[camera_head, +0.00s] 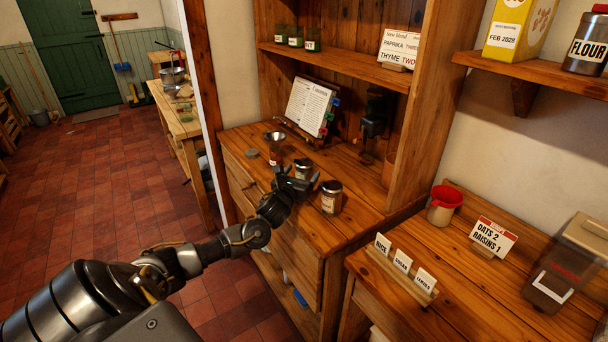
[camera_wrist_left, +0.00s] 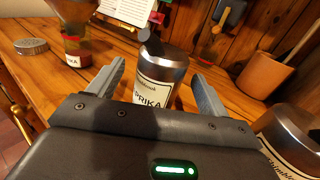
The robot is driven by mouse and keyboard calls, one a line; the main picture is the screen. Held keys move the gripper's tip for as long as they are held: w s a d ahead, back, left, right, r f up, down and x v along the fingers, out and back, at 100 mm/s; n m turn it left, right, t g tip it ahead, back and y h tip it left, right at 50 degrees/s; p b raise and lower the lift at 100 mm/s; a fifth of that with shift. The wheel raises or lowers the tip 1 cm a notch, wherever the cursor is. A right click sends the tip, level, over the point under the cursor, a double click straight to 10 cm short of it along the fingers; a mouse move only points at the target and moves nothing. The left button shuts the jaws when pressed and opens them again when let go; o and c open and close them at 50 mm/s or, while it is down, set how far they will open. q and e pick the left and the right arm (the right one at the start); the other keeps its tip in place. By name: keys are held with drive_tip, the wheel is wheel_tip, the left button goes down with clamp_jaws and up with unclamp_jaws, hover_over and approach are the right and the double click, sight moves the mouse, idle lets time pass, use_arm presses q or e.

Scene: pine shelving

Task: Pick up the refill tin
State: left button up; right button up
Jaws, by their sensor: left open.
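A metal tin with a white label reading PRIKA in part (camera_wrist_left: 163,72) stands upright on the wooden counter in the left wrist view; it shows in the head view too (camera_head: 304,166). My left gripper (camera_head: 297,178) is open at this tin, with its fingers (camera_wrist_left: 155,92) to either side of it. I cannot tell whether they touch it. The gripper body hides the tin's lower part. A second, similar tin (camera_head: 331,198) stands to the right, close to the gripper, and shows at the lower right of the wrist view (camera_wrist_left: 292,145). My right gripper is not in view.
A labelled jar with a funnel on top (camera_head: 275,148) stands behind left, beside a flat round lid (camera_head: 252,153). A recipe stand (camera_head: 310,106) and a wall-mounted grinder (camera_head: 375,115) are behind. A terracotta pot (camera_wrist_left: 268,75) stands at the right.

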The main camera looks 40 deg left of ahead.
use_arm(q)
drive_tip(key=p+x, duration=0.1)
drive_tip(key=x, duration=0.4)
drive_tip(key=shift+c, duration=0.3)
drive_tip(key=c, duration=1.1)
drive_tip(key=shift+r, duration=0.15)
